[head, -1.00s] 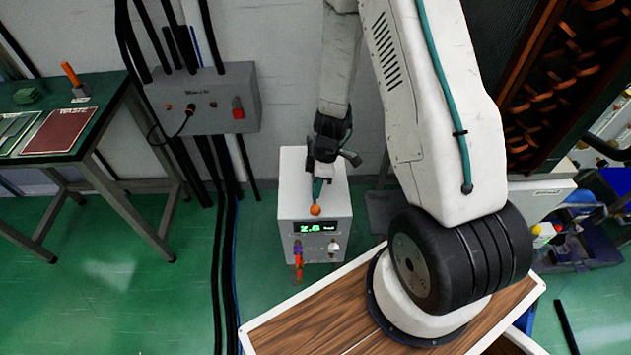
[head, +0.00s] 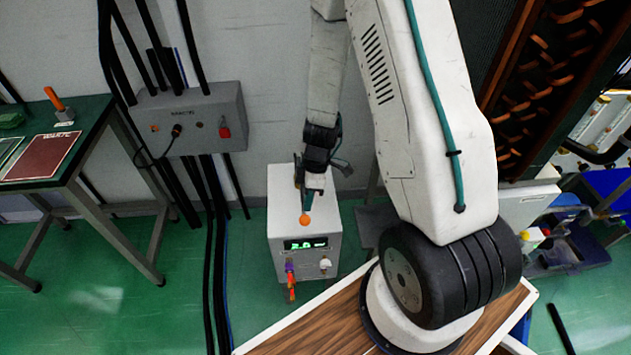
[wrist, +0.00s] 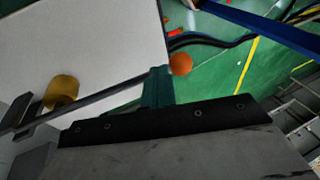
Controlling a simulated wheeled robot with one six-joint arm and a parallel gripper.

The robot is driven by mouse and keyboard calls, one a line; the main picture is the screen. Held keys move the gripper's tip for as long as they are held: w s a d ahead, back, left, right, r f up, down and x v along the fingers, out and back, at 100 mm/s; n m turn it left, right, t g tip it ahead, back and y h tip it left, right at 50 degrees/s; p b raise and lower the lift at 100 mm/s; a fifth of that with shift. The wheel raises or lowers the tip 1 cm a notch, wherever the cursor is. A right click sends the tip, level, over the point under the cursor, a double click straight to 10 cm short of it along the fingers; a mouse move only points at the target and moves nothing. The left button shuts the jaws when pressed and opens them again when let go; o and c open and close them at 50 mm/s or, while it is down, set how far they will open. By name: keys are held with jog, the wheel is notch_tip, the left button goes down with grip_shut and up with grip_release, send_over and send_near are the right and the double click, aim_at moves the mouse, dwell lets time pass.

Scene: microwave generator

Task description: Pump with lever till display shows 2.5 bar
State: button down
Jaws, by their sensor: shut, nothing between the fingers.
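The pump is a white box (head: 280,215) on the floor; its top also shows in the wrist view (wrist: 85,55). A small green-lit display (head: 305,243) on its front seems to start with 2, but the last digit is too blurred to tell. The lever ends in an orange ball (head: 305,219), which is also in the wrist view (wrist: 180,64) beside a thin dark rod. My gripper (head: 311,184) is over the box, close to the lever and above the ball. It is shut with nothing held. Whether it touches the lever is unclear.
Purple-orange (head: 290,280) and white (head: 325,264) fittings stick out below the display. A grey wall box (head: 190,118) and black cables stand left of the pump. A green workbench (head: 90,135) is farther left. Green floor lies open between workbench and cables.

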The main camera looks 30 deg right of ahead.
notch_tip(320, 180, up, 10)
jog(key=s+d, duration=0.1)
jog(key=shift+s+d+r, duration=0.15)
jog(key=shift+s+r, duration=0.05)
jog(key=shift+s, duration=0.2)
dwell(0.5)
jog(key=s+a+r+m+t+h, duration=0.1)
jog(key=s+r+m, duration=0.5)
jog(key=r, duration=0.7)
jog(key=s+a+r+m+t+h, duration=0.2)
jog(key=s+r+m, duration=0.4)
jog(key=s+r, duration=0.4)
notch_tip(320, 180, up, 4)
jog(key=shift+s+a+r+h, duration=0.1)
jog(key=shift+s+a+h, duration=0.2)
jog(key=shift+a, duration=0.25)
